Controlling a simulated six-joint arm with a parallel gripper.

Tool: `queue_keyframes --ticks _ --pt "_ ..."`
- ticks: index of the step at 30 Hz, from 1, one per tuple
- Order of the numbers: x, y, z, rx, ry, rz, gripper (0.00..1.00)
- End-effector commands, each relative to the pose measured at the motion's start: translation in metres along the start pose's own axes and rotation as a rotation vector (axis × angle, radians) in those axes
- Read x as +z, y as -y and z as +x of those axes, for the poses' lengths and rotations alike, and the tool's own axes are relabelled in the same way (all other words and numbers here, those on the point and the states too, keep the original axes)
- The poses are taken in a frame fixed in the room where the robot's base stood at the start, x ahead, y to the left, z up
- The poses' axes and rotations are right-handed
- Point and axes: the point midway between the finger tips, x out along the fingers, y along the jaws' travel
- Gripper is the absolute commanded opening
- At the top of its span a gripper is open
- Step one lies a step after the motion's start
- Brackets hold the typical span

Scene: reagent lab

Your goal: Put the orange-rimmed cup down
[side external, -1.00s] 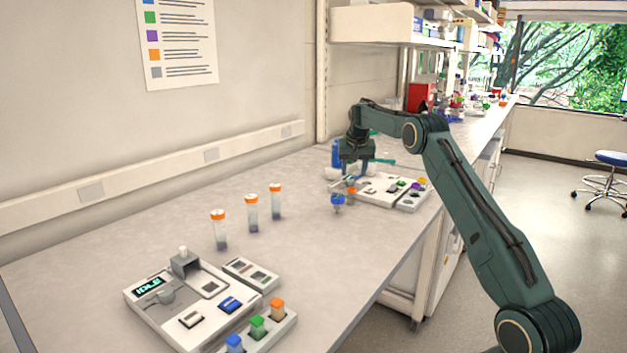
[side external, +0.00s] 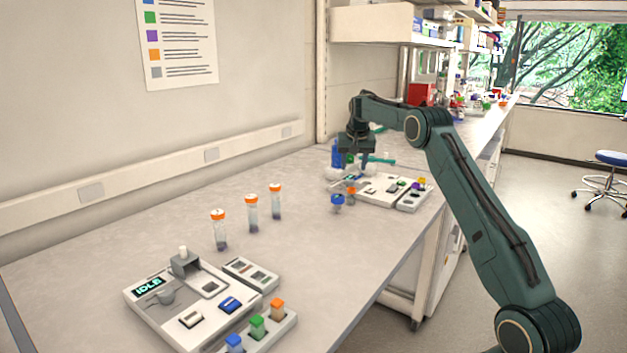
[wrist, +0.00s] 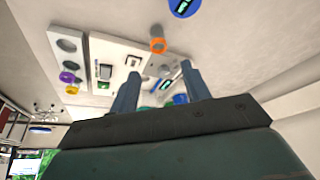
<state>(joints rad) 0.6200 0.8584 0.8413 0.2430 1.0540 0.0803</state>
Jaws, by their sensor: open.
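The orange-rimmed cup (side external: 351,196) stands on the bench just in front of the white device. In the wrist view its orange rim (wrist: 157,45) shows just beyond my fingertips, with nothing between it and the bench visible. My gripper (side external: 364,161) is above and behind the cup, apart from it. In the wrist view my gripper (wrist: 160,70) has its two fingers spread with no object held between them. A blue-rimmed cup (side external: 337,203) stands to the left of the orange-rimmed one and shows at the top of the wrist view (wrist: 184,5).
The white device (side external: 372,197) with a side block (side external: 413,200) lies under and right of my gripper. A blue bottle (side external: 337,153) stands behind it. Several orange-capped tubes (side external: 252,214) stand mid-bench. Another device (side external: 150,313) is at the front left.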

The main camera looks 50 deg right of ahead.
Motion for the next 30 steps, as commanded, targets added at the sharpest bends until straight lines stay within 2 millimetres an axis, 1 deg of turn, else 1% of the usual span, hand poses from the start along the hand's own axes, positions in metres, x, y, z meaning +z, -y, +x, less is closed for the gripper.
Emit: queue_keyframes --ticks 5,8,11,12,17,21,26,30 --pt "0.009 0.014 -0.026 -0.016 -0.006 -0.035 0.47" --pt "0.020 0.025 -0.049 -0.030 -0.011 -0.069 0.47" --pt "0.035 0.038 -0.076 -0.047 -0.016 -0.110 0.47" --pt "0.041 0.042 -0.087 -0.054 -0.018 -0.126 0.47" --pt "0.073 0.058 -0.130 -0.085 -0.025 -0.197 0.47" --pt "0.105 0.067 -0.164 -0.111 -0.031 -0.257 0.47" --pt "0.144 0.072 -0.200 -0.143 -0.040 -0.327 0.47" --pt "0.181 0.072 -0.226 -0.169 -0.045 -0.385 0.47"
